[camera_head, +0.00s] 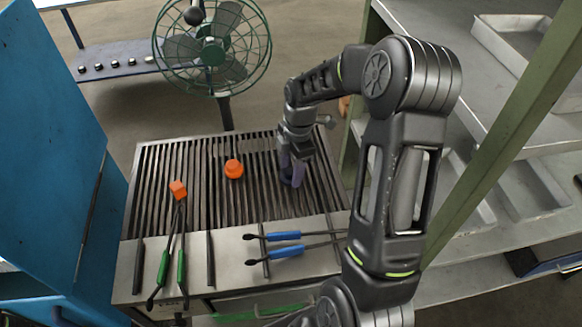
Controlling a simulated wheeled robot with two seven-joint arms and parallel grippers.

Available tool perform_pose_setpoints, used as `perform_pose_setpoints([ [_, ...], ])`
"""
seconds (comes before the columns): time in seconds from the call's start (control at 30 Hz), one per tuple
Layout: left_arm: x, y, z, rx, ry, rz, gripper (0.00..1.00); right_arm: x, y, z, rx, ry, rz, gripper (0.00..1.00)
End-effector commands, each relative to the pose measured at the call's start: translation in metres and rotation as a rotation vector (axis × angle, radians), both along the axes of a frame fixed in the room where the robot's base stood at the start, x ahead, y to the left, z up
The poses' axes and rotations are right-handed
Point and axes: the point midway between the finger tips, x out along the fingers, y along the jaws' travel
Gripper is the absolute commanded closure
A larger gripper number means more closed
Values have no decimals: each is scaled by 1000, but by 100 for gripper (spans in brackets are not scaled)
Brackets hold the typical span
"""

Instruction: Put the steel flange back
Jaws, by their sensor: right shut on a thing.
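My right gripper (291,172) points down over the right part of the slatted grate (215,205). It is shut on a dark purple-grey piece that sits low at the fingertips, close to the slats. The piece is mostly hidden by the fingers, so I cannot tell its full shape or whether it touches the grate. A glowing orange round piece with a raised hub, shaped like a flange (234,170), lies on the grate left of the gripper. My left gripper is not in view.
Blue-handled tongs (285,236) lie on the front ledge. A green fan (211,47) stands behind, a blue cabinet (50,130) at left, shelves (470,100) at right. Slats between the orange pieces are clear.

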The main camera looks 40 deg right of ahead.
Motion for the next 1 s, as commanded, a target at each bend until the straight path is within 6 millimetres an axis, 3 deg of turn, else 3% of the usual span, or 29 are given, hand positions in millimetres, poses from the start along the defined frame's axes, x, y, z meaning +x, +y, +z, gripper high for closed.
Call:
perform_pose_setpoints([
  [0.3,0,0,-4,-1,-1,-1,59,1,0,-4,0,-2,0,100],
  [0.33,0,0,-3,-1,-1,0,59,0,0,-3,0,-1,0,44],
  [0.5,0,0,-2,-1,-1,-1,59,0,0,-2,0,-1,0,30],
  [0.6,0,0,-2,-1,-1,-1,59,0,0,-2,0,-1,0,25],
  [1.0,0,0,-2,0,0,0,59,1,-2,8,-2,-5,-2,25],
])
